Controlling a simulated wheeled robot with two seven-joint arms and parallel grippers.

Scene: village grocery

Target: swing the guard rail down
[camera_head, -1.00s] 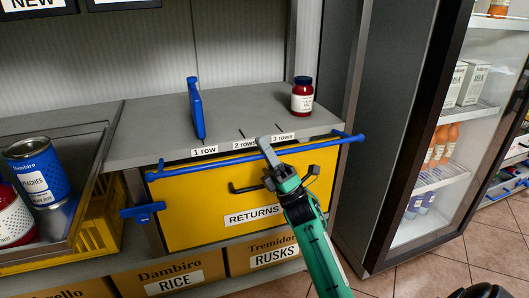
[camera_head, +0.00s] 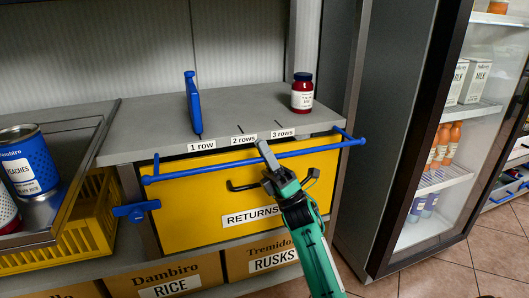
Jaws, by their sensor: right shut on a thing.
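The guard rail (camera_head: 210,167) is a blue bar running across the front of the shelf unit, just below the shelf's front edge. Its ends bend back toward the unit, and it crosses in front of the upper part of a yellow drawer front (camera_head: 190,208). My right gripper (camera_head: 267,157), on a green arm, is shut on the rail near its middle. One grey finger shows in front of the bar; the other is hidden. My left gripper is not in view.
A blue divider (camera_head: 193,102) and a dark red jar (camera_head: 302,94) stand on the grey shelf (camera_head: 230,108). A glass-front fridge (camera_head: 440,170) stands at right.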

